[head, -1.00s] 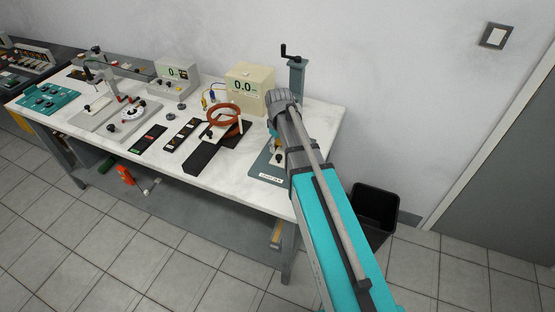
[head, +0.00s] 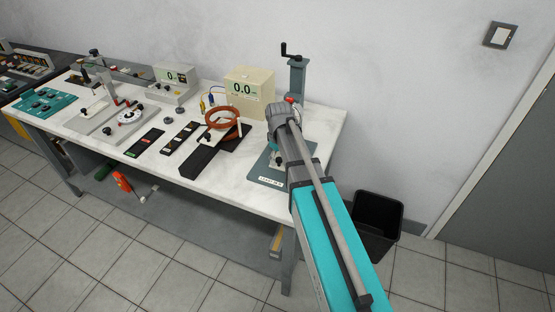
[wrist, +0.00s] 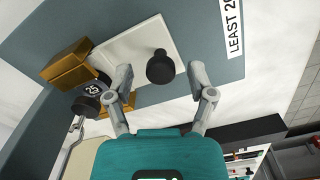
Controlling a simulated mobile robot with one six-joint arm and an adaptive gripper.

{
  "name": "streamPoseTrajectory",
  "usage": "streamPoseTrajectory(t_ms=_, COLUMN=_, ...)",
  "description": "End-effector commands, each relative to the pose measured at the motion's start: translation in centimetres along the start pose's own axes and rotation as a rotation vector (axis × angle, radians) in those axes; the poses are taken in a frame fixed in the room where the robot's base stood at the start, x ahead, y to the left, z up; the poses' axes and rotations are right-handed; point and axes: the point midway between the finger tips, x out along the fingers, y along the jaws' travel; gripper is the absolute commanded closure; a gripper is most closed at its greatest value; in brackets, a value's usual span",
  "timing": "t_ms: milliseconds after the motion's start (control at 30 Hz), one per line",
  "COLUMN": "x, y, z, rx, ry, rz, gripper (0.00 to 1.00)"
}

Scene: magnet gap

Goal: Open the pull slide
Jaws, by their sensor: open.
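A white square plate (wrist: 130,52) with a round black knob (wrist: 160,67) lies on a grey-blue base (wrist: 205,30) in the wrist view; it looks like the pull slide. My gripper (wrist: 160,74) is open, with one finger on each side of the knob. I cannot tell whether either finger touches it. In the head view my arm reaches over the same base (head: 262,172) at the bench's right end, and hides most of the slide and the fingers.
A brass block (wrist: 78,62) and a black disc marked 25 (wrist: 91,89) sit left of the plate. A cranked column (head: 297,75) and a cream meter box (head: 248,95) stand behind. A coil stand (head: 222,120) is to the left. A black bin (head: 377,225) stands on the floor.

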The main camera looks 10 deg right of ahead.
Motion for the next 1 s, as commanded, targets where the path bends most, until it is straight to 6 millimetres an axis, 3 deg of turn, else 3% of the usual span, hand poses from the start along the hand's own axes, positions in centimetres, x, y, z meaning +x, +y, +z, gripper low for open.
streamPoseTrajectory(t_ms=167, x=-0.02, y=0.01, z=0.01, rx=0.000, ry=0.000, rz=0.000, gripper=0.29)
streamPoseTrajectory(t_ms=567, x=-0.02, y=0.04, z=0.02, rx=0.001, ry=0.000, rz=0.000, gripper=1.00)
streamPoseTrajectory(t_ms=1000, x=-0.01, y=-0.54, z=-0.36, rx=0.004, ry=0.001, rz=-0.001, gripper=1.00)
